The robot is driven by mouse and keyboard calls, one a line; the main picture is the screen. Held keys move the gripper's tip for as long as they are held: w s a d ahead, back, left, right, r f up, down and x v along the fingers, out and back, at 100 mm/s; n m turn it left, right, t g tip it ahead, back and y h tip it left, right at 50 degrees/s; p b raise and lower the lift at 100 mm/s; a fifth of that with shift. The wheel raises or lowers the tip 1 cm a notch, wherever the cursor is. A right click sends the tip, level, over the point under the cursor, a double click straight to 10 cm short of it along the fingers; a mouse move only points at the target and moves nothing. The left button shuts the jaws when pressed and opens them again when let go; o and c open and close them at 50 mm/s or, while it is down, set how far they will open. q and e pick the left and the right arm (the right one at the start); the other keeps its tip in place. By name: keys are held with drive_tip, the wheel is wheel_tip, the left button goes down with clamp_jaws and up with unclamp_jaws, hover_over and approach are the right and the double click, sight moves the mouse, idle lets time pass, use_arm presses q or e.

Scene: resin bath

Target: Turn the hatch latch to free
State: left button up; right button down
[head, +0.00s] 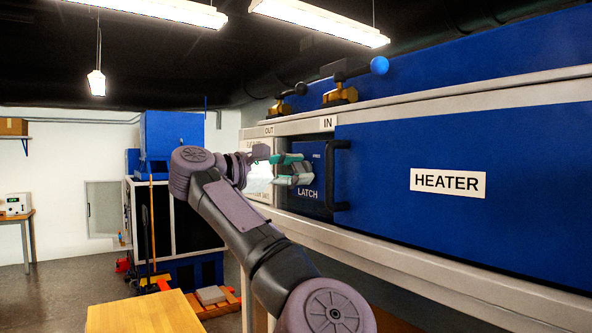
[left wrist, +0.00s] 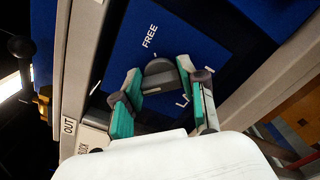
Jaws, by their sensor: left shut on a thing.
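The latch (left wrist: 160,74) is a dark rounded knob on a blue hatch panel (left wrist: 185,42), seen in the left wrist view. The word FREE is printed on the panel just beyond the knob, and part of the word LATCH shows beside a finger. My left gripper (left wrist: 160,78) has its teal-padded fingers on both sides of the knob and is shut on it. My right gripper is in neither view.
A black handle (head: 338,175) stands out just right of the panel, close to my gripper. The blue HEATER housing (head: 530,150) fills the right side. Knobbed levers on brass mounts (head: 340,95) sit above. A wooden table (head: 145,312) is at the lower left.

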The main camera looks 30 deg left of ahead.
use_arm(q)
drive_tip(key=shift+f+m+b, duration=0.2)
drive_tip(key=shift+m+b, duration=0.2)
drive_tip(key=shift+b, duration=0.35)
drive_tip(key=m+b, duration=0.1)
drive_tip(key=b, duration=0.1)
drive_tip(key=m+b, duration=0.3)
drive_tip(key=b, duration=0.1)
drive_tip(key=shift+f+m, duration=0.3)
drive_tip(key=shift+m, duration=0.1)
drive_tip(key=m+b, duration=0.2)
drive_tip(key=m, duration=0.1)
drive_tip(key=shift+m+b, duration=0.3)
drive_tip(key=shift+b, duration=0.1)
drive_tip(key=m+b, duration=0.2)
drive_tip(key=m, duration=0.2)
drive_tip(key=shift+m, duration=0.3)
drive_tip(key=shift+w+m+b, duration=0.1)
drive_tip(key=shift+m+b, duration=0.5)
drive_tip(key=shift+m, duration=1.5)
drive_tip(key=o, duration=1)
drive_tip(key=shift+o, duration=0.7)
drive_tip(key=shift+r, duration=0.1)
